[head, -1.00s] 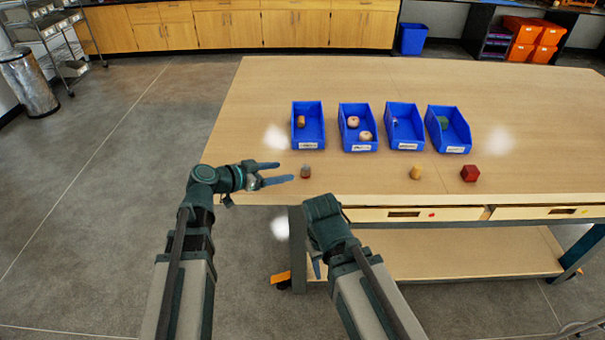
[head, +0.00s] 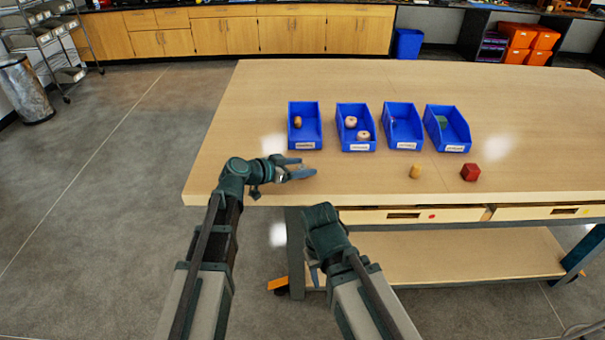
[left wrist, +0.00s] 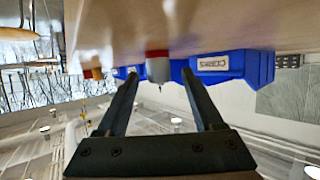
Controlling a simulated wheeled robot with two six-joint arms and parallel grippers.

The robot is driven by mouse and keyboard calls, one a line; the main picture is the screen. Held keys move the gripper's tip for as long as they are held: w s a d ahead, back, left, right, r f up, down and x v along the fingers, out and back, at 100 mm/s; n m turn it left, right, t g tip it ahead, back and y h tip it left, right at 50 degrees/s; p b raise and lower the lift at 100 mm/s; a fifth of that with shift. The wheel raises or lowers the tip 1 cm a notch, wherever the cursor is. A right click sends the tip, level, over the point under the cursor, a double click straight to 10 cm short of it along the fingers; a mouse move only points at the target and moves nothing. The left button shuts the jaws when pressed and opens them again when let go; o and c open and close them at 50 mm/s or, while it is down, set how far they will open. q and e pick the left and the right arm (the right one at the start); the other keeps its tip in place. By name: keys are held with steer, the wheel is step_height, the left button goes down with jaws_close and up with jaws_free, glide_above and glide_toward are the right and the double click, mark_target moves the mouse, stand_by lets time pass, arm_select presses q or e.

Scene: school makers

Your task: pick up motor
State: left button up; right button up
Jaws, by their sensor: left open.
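The motor (left wrist: 158,68), a small grey cylinder with a reddish end, shows in the left wrist view, where the picture is upside down. It stands on the table between the tips of my left gripper (left wrist: 160,75), with space seen on both sides. In the head view my left gripper (head: 300,168) is low over the table's near left part and hides the motor. It is open, and I see no grip on the motor. My right arm's end (head: 325,235) is in front of the table edge; its fingers are mostly hidden.
Four blue bins stand in a row behind my left gripper; the leftmost bin (head: 305,134) holds a brown piece.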

arm_select(q)
steer(key=shift+w+d+f, duration=0.15)
steer(key=shift+w+d, duration=0.05)
steer(key=shift+d, duration=0.05)
jaws_close()
stand_by(0.3)
